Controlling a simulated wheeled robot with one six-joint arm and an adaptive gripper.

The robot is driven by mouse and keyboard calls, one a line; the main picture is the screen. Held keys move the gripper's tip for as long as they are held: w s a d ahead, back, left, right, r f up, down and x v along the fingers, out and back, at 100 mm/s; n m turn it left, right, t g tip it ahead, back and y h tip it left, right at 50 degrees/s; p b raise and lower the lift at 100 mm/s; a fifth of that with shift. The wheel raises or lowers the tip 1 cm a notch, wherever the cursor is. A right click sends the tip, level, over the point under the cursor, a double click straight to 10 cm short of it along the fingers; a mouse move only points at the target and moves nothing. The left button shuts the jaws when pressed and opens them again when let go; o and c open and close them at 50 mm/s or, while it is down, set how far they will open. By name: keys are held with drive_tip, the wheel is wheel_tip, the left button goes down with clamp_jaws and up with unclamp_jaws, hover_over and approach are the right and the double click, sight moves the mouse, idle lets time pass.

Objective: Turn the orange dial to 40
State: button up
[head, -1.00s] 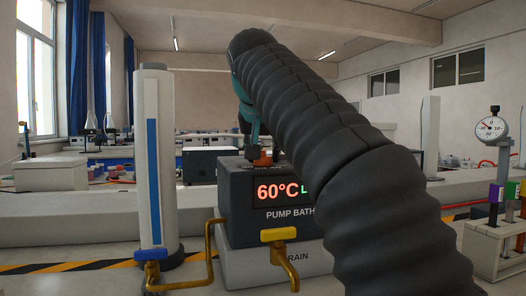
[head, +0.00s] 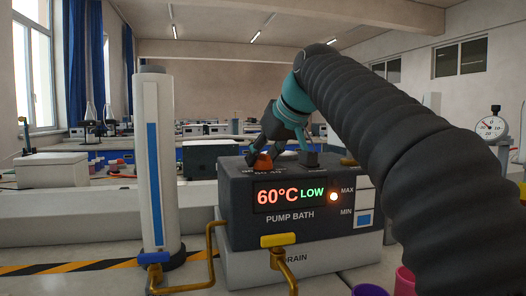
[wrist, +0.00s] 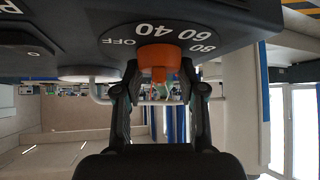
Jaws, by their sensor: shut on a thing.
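The orange dial (head: 263,162) is on top of the dark pump bath (head: 290,228), near its left end. In the wrist view the dial (wrist: 160,58) sits before a dark scale disc marked OFF, 40, 60 and 80. The 40 and 60 lie just beyond it; which mark it points at I cannot tell. My gripper (wrist: 160,77) has a finger on either side of the dial and is shut on it. In the head view my gripper (head: 279,152) reaches down to the dial from above. The display (head: 290,195) reads 60°C LOW.
A white column with a blue strip (head: 153,165) stands left of the bath. A yellow drain handle (head: 279,240) and a brass pipe (head: 212,262) are in front. My arm covers much of the right side.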

drive_tip(key=shift+n, duration=0.4)
drive_tip(key=o, duration=1.1)
drive_tip(key=shift+o, duration=0.2)
drive_tip(key=v, duration=1.2)
drive_tip(key=shift+w+d, duration=0.2)
